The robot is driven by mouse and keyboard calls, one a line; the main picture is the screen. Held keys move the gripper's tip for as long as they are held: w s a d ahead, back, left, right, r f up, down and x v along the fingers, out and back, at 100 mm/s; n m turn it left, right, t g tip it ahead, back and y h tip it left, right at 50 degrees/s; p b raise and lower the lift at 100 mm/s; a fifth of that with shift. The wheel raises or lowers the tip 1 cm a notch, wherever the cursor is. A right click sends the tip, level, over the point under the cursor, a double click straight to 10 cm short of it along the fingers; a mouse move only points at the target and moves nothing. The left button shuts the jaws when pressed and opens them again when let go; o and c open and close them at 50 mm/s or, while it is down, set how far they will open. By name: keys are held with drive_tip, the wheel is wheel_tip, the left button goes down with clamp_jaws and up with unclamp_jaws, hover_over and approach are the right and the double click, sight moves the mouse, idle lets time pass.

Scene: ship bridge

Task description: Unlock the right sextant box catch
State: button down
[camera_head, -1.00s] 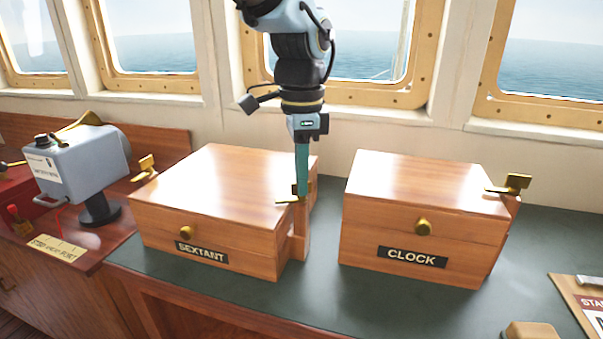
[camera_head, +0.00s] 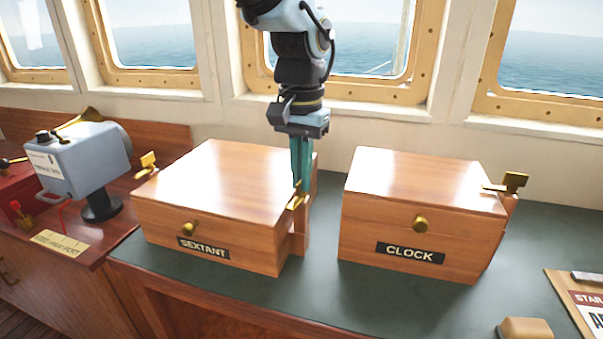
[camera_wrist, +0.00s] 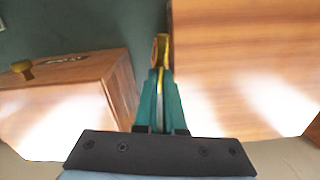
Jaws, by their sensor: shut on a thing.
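The wooden sextant box (camera_head: 215,190) stands on the dark green counter, its lid down and its label facing front. Its right brass catch (camera_head: 297,201) is at the right side of the box, partly hidden by my fingers. My gripper (camera_head: 300,187) points down there, its teal fingers shut on the catch. In the wrist view the fingers (camera_wrist: 160,80) are together at the brass catch (camera_wrist: 160,50), beside the sextant box (camera_wrist: 235,65). The left brass catch (camera_head: 148,162) sticks out at the box's left side.
The clock box (camera_head: 420,210), with a brass catch (camera_head: 514,183) at its right, stands to the right across a narrow gap. A grey instrument (camera_head: 80,165) stands at the left. Windows are behind. The counter (camera_head: 390,300) in front is mostly clear.

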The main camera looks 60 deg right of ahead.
drive_tip(key=shift+n, duration=1)
drive_tip(key=c, duration=1)
unclamp_jaws()
drive_tip(key=shift+r, duration=0.1)
wheel_tip(320, 180, up, 11)
drive_tip(key=b, duration=0.2)
drive_tip(key=shift+f, duration=0.2)
